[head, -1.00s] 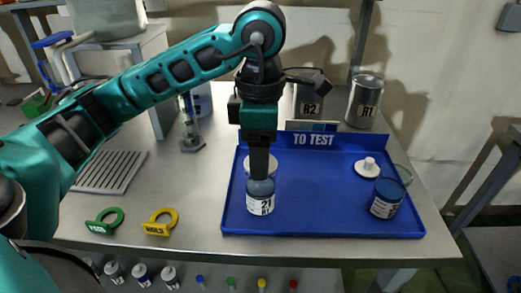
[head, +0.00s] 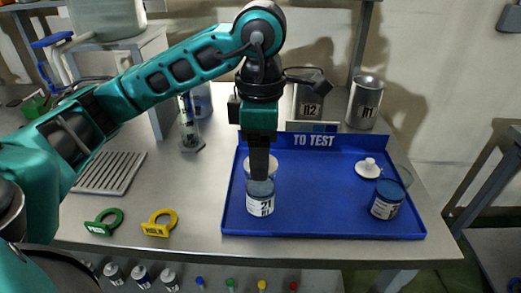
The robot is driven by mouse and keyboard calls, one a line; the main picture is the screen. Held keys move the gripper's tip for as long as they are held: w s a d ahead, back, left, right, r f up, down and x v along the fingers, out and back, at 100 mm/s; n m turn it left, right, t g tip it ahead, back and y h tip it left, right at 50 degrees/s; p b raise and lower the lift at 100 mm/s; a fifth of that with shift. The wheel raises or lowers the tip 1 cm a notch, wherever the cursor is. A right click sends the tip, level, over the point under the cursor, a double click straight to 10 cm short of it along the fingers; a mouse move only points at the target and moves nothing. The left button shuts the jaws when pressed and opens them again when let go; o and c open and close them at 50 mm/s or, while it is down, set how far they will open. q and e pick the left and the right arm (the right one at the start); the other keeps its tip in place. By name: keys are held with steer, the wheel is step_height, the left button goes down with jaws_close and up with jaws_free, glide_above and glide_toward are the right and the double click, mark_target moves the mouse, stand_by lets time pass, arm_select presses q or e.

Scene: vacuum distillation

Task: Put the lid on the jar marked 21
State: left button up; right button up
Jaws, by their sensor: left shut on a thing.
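The jar marked 21 (head: 260,207) stands upright at the left of the blue tray, its label facing me. My left gripper (head: 259,174) points straight down at the jar's top, shut on the jar near its rim. The fingers hide part of the jar's mouth. A white disc like a lid (head: 273,165) shows behind the fingers; they cover its middle. Another white lid with a knob (head: 368,167) lies on the tray towards the right. My right gripper is not in view.
The blue tray (head: 320,222), labelled TO TEST, has a free middle. Cans R2 (head: 308,98) and R1 (head: 366,103) stand behind.

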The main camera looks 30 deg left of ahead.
arm_select(q)
steer(key=shift+f+b, duration=0.5)
steer(key=shift+b, duration=0.15)
stand_by(0.8)
stand_by(0.4)
steer(key=o, duration=1.3)
steer(key=shift+r+p, duration=3.05)
steer(key=shift+r, duration=0.5)
